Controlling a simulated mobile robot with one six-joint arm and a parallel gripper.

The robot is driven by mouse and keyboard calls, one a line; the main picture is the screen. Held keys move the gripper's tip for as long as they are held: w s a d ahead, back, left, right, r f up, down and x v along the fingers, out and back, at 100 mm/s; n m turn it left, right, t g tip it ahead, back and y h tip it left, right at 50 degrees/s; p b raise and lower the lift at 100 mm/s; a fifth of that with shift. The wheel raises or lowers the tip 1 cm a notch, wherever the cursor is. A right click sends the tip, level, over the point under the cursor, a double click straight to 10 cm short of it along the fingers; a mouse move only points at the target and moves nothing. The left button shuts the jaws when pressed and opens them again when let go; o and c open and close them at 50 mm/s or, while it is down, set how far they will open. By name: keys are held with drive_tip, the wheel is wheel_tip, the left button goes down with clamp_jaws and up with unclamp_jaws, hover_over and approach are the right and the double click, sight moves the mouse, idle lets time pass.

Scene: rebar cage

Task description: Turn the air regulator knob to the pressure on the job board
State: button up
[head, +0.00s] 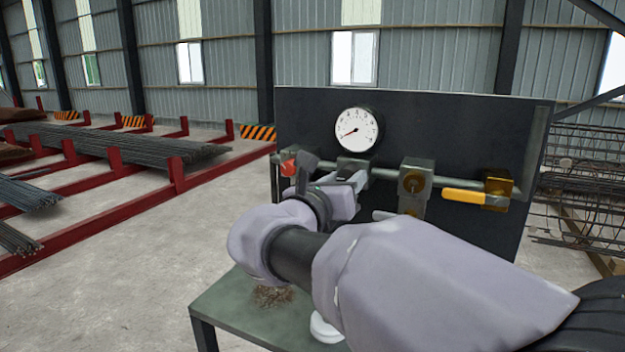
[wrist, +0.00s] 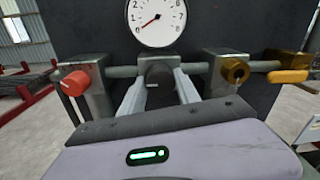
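The dark regulator knob (wrist: 159,76) sits on the middle block of a grey pipe, below the round white gauge (head: 357,129). The gauge (wrist: 157,18) has a red needle pointing to the lower left, at the low end of the scale. My gripper (head: 356,181) is in front of the middle block. In the wrist view its two pale fingers stand apart, one on each side of the knob, with what look like small gaps. In the head view my gripper hides the knob. I see no job board in either view.
A red knob (head: 289,166) is left of the regulator. A brass fitting (wrist: 235,71) and a yellow lever (head: 463,197) are to its right. All sit along the pipe before a dark panel (head: 470,130). A green table (head: 232,300) stands below.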

clamp_jaws()
